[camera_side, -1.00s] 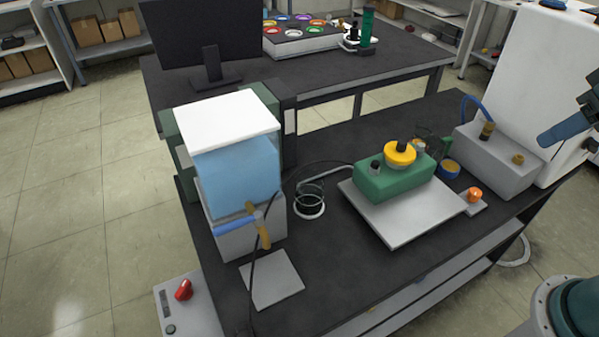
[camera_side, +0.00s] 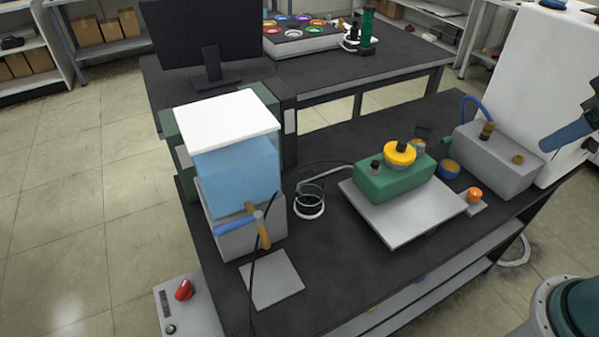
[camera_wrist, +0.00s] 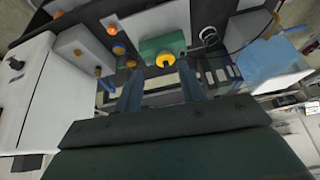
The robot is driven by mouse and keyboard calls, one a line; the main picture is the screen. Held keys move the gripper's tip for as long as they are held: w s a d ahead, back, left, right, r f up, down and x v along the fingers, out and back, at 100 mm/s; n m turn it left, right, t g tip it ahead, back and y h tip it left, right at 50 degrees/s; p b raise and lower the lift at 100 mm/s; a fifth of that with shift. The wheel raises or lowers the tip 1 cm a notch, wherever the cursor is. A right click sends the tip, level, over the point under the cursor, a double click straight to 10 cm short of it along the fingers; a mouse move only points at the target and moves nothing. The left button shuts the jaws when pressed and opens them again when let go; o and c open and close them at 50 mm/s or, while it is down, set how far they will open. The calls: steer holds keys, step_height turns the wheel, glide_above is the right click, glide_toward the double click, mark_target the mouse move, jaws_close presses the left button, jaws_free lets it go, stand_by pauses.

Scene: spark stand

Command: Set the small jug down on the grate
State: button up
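My gripper (camera_side: 568,135) shows only in part at the right edge of the side view, high beside the white cabinet. In the wrist view my gripper (camera_wrist: 160,92) has its two blue-grey fingers apart, with nothing seen between them. A small round vessel with pale rims (camera_side: 309,205), possibly the small jug, stands on the dark bench right of the blue tank. It also shows in the wrist view (camera_wrist: 210,36). A flat light-grey plate (camera_side: 272,279) lies below the tank's tap. I cannot tell whether this plate is the grate. My gripper is well apart from both.
The white-lidded blue tank (camera_side: 238,175) carries a tap (camera_side: 258,215). A green block with a yellow knob (camera_side: 392,183) sits on a grey slab (camera_side: 402,230). An orange button (camera_side: 474,195) and a grey box (camera_side: 495,165) stand to the right. Dark bench is clear between plate and slab.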

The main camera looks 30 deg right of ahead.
steer(key=w+d+m+g, duration=0.1)
steer(key=w+d+m, duration=0.4)
steer(key=w, duration=0.5)
steer(key=w+d+m+g, duration=0.2)
steer(key=w+d+m, duration=0.35)
steer(key=w, duration=0.55)
steer(key=w+d+f+m+g, duration=0.1)
steer(key=w+d+f+m, duration=0.3)
steer(key=d+f, duration=0.4)
steer(key=w+d+f+m+g, duration=0.1)
steer(key=w+d+f+m, duration=0.4)
steer(key=f, duration=0.6)
steer(key=w+d, duration=0.2)
steer(key=d, duration=0.1)
steer(key=shift+f, duration=0.1)
steer(key=shift+s+f, duration=0.1)
steer(key=shift+f, duration=4.1)
